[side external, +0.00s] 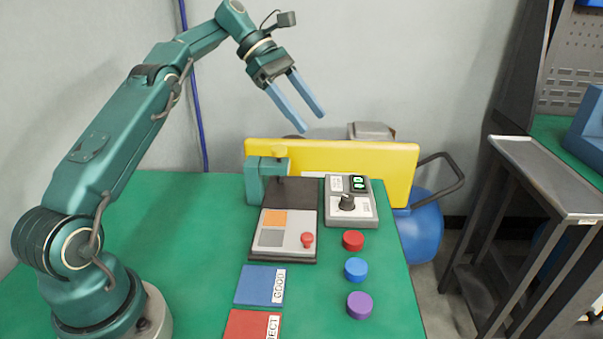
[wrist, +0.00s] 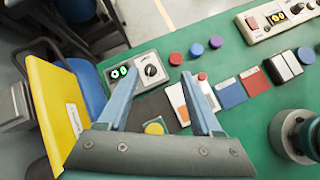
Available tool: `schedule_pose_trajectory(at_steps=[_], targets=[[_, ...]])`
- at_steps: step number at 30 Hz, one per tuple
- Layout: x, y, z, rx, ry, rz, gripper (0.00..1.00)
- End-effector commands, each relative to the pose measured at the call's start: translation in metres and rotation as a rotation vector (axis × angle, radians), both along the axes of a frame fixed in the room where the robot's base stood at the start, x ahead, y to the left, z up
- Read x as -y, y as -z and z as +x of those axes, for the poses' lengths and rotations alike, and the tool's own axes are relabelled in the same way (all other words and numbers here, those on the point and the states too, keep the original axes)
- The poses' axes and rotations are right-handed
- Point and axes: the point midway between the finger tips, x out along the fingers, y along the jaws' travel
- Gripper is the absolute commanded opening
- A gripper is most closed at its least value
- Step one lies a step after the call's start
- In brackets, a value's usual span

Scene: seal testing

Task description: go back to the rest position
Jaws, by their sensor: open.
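My gripper (side external: 312,120) is open and empty, raised high above the back of the green table. Its two blue fingers (wrist: 160,102) stand apart in the wrist view with nothing between them. Below it is the seal tester (side external: 283,238), a grey base with an orange square, a grey square, a red button and a teal post with a yellow top. A red cap (side external: 353,240), a blue cap (side external: 356,268) and a purple cap (side external: 359,305) stand in a row to its right. All three also show in the wrist view, apart from my gripper.
A control box (side external: 351,203) with a black knob and lit green display stands behind the caps. A yellow panel (side external: 400,172) rises along the back edge. A blue GOOD pad (side external: 255,285) and a red REJECT pad (side external: 247,324) lie in front. Open air surrounds my gripper.

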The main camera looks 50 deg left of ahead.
Motion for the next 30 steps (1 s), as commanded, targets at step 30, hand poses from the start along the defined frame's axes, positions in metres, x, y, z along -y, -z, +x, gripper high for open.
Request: schedule_pose_trajectory(at_steps=[30], targets=[[0.113, -0.024, -0.212, 0.639, 0.955, 0.880, 0.66]])
